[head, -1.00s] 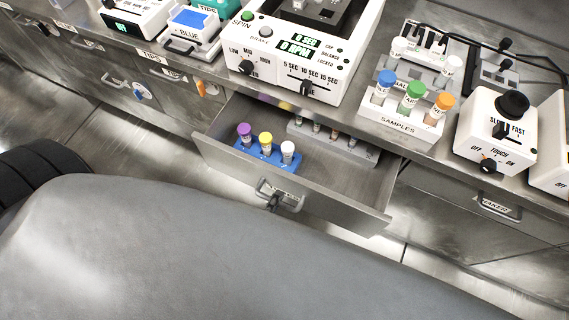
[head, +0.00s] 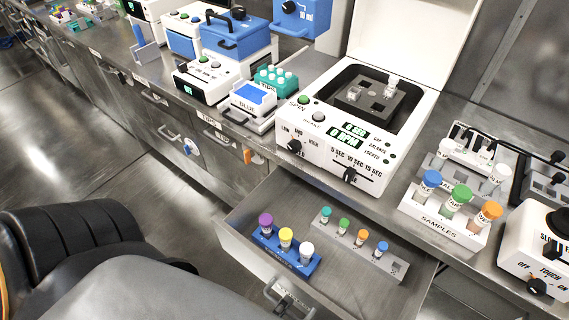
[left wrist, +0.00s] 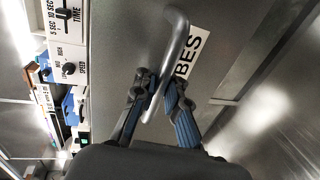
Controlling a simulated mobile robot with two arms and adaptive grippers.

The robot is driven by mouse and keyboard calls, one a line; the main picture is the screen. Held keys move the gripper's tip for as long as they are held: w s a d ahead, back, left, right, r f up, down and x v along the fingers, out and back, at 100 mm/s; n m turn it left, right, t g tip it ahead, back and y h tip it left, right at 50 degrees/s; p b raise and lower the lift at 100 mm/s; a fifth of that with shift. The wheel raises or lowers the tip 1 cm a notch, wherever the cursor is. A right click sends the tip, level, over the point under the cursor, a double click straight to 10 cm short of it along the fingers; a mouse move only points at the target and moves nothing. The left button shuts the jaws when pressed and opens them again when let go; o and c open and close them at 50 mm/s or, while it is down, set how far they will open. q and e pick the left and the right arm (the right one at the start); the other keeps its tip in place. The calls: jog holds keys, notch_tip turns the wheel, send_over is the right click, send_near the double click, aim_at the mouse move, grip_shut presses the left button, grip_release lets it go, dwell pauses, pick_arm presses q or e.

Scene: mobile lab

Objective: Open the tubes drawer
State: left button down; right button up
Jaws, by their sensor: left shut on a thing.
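The tubes drawer (head: 352,298) is pulled out from under the counter in the head view. It holds a blue rack (head: 300,268) with purple-, yellow- and white-capped tubes and a grey rack (head: 372,258) with several small capped tubes. The drawer handle (head: 268,290) is on its front, near the bottom edge of the picture. In the left wrist view, the curved metal handle (left wrist: 178,42) stands out beside a label whose visible letters read "BES". My left gripper (left wrist: 160,97) is shut on the handle, with a finger on each side. My right gripper does not show.
A centrifuge (head: 350,130) with its lid up stands on the counter above the drawer. A samples rack (head: 440,228) with capped tubes stands to its right. Floor shows left of the drawer.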

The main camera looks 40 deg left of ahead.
pick_arm(q)
jog(key=c, duration=1.4)
grip_release()
jog(key=shift+r, duration=0.1)
jog(key=v, duration=1.2)
